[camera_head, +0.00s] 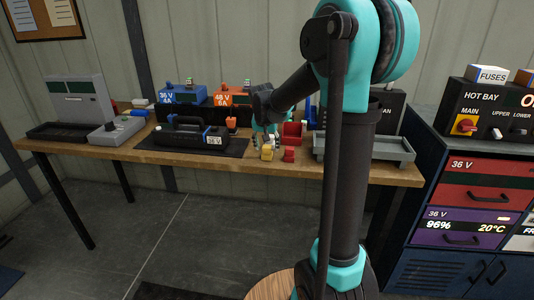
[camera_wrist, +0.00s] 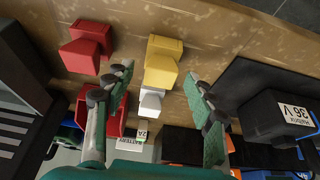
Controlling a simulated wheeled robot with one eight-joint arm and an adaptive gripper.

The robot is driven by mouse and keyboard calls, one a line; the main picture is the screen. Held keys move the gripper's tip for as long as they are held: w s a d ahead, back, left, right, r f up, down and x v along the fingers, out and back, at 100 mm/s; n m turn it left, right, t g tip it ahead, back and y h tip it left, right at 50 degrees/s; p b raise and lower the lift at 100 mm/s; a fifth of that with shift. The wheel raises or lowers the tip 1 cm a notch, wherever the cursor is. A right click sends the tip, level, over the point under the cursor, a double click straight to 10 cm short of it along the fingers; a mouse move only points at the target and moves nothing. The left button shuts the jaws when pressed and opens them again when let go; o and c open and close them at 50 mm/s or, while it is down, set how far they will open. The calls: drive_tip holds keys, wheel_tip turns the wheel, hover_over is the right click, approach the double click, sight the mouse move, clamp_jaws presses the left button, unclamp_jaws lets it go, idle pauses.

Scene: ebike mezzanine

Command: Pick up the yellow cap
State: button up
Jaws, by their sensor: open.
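The yellow cap (camera_wrist: 164,58) is a blocky piece near the table edge, in the upper middle of the wrist view. In the head view the yellow cap (camera_head: 267,154) stands near the front of the workbench. My gripper (camera_wrist: 158,78) is open and empty, with one finger on each side of the yellow cap in the picture. I cannot tell how far the fingertips are from it. In the head view my gripper (camera_head: 266,136) is partly hidden behind my arm and small objects. A small white piece (camera_wrist: 151,101) adjoins the yellow cap in the wrist view.
A similar red piece (camera_wrist: 87,47) lies left of the yellow cap; the red piece also shows in the head view (camera_head: 289,154). A red bin (camera_head: 292,131) is behind. A black 36 V battery (camera_head: 200,137) lies on a dark mat to the left. A grey tray (camera_head: 393,148) is right.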

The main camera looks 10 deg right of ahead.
drive_tip(key=shift+w+f, duration=0.2)
drive_tip(key=shift+f, duration=0.4)
drive_tip(key=shift+c, duration=0.6)
drive_tip(key=c, duration=0.9)
